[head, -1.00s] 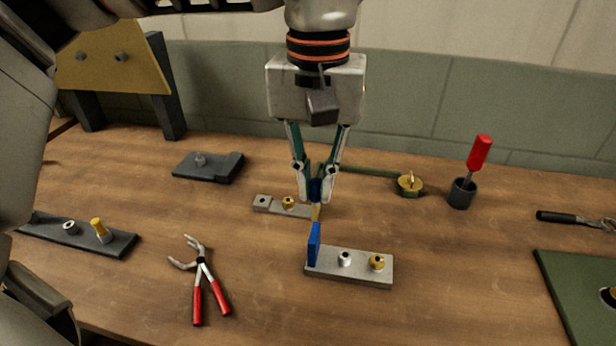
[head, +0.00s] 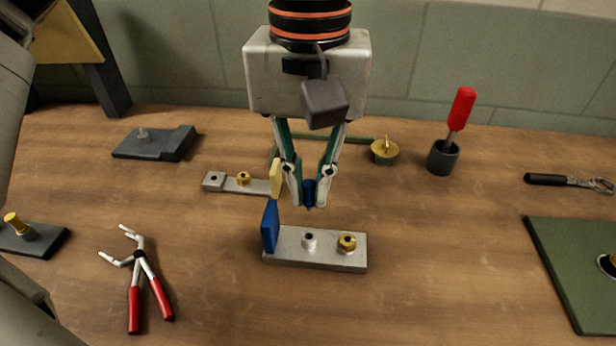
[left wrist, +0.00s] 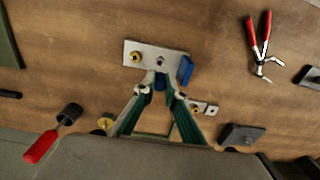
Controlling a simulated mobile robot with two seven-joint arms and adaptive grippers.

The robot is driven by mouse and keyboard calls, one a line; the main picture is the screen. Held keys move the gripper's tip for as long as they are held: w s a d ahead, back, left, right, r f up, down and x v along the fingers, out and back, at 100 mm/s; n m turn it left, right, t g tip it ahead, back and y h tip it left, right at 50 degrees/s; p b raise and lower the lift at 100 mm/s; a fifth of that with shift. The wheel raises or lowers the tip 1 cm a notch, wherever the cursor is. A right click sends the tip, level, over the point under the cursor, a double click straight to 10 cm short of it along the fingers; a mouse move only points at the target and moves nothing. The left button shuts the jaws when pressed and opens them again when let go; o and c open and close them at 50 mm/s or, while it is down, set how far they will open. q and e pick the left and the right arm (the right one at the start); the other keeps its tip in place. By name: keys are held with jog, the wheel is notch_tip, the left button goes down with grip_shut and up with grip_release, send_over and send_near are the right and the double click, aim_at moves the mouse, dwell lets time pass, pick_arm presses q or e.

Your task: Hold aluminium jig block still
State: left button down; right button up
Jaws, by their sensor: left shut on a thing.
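A light grey metal block (head: 315,257), which looks like the aluminium jig block, lies flat on the bench in front of my left gripper. It carries a silver bushing (head: 309,241), a brass nut (head: 347,243) and an upright blue plate (head: 270,227) at its left end. The block also shows in the left wrist view (left wrist: 146,62). My left gripper (head: 308,200) is just behind the block, pointing down, shut on a small blue piece (head: 309,190). The fingertips appear apart from the block; exact contact cannot be told. My right gripper is not in view.
A smaller grey bar (head: 213,182) with a yellow plate (head: 276,178) lies behind at left. Red-handled pliers (head: 140,270) lie front left. A cup (head: 442,160) with a red screwdriver (head: 461,108) stands right. A green panel (head: 575,260) lies far right. Bench right of the block is clear.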

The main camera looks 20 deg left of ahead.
aim_at(316, 236)
pick_arm(q)
jog(key=shift+f, duration=0.1)
jog(key=shift+f+b, duration=0.45)
jog(key=shift+f, duration=1.9)
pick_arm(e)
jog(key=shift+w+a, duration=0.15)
